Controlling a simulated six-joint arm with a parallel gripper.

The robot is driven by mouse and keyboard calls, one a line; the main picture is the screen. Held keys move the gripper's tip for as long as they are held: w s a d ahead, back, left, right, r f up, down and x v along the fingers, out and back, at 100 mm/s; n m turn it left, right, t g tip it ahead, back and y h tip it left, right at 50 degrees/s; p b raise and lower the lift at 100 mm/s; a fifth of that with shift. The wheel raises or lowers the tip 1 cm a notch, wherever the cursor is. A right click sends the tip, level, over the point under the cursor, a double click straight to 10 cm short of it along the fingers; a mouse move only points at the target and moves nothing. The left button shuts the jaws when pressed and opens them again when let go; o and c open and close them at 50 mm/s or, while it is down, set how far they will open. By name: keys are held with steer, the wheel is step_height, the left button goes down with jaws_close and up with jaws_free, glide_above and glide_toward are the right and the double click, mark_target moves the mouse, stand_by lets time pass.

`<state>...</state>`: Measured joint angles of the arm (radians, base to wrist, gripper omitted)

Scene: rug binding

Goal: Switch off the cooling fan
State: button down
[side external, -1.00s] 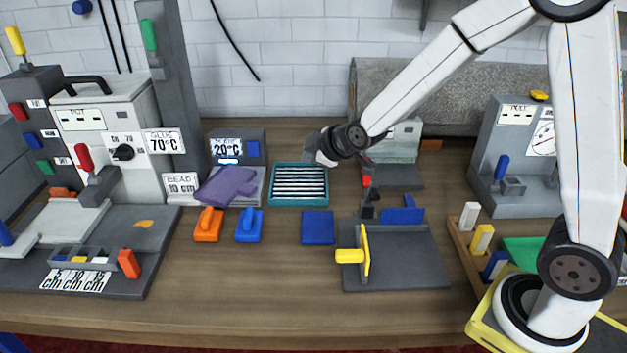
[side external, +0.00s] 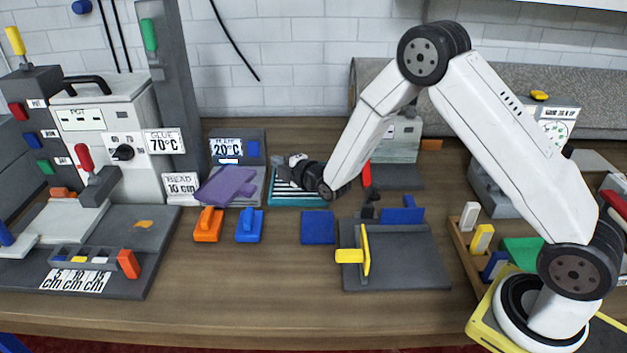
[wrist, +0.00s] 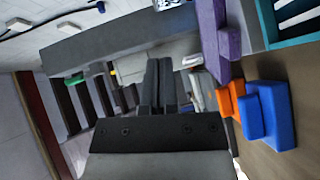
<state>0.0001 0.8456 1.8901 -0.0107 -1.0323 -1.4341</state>
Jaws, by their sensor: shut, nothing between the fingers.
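No part is labelled as a fan. A teal-framed grille with white slats (side external: 300,203) lies flat on the bench, partly hidden by my gripper; its teal frame also shows in the wrist view (wrist: 268,22). A purple cloth (side external: 222,187) lies in front of that panel, and also shows in the wrist view (wrist: 230,50). My gripper (side external: 277,168) is shut and empty above the grille's left end, pointing left; its fingers touch each other in the wrist view (wrist: 158,88).
An orange handled block (side external: 208,226) and a blue one (side external: 249,227) stand in front of the cloth. A 70°C glue machine (side external: 125,150) with levers stands left. A blue square (side external: 317,227) and a grey plate with a yellow handle (side external: 350,256) lie in front. Bare bench runs along the front edge.

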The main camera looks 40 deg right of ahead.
steer(key=shift+f, duration=1.55)
steer(key=shift+w, duration=0.2)
glide_toward(250, 153)
steer(key=shift+w+a+f, duration=0.1)
steer(key=shift+w+a, duration=0.6)
steer(key=shift+w, duration=0.2)
steer(key=shift+w+a, duration=0.7)
steer(key=shift+w, duration=0.2)
steer(key=shift+w+d+f, duration=0.15)
steer(key=shift+w+d, duration=0.55)
steer(key=shift+w+d+f, duration=0.2)
steer(key=shift+w+d, duration=0.45)
steer(key=shift+d, duration=0.05)
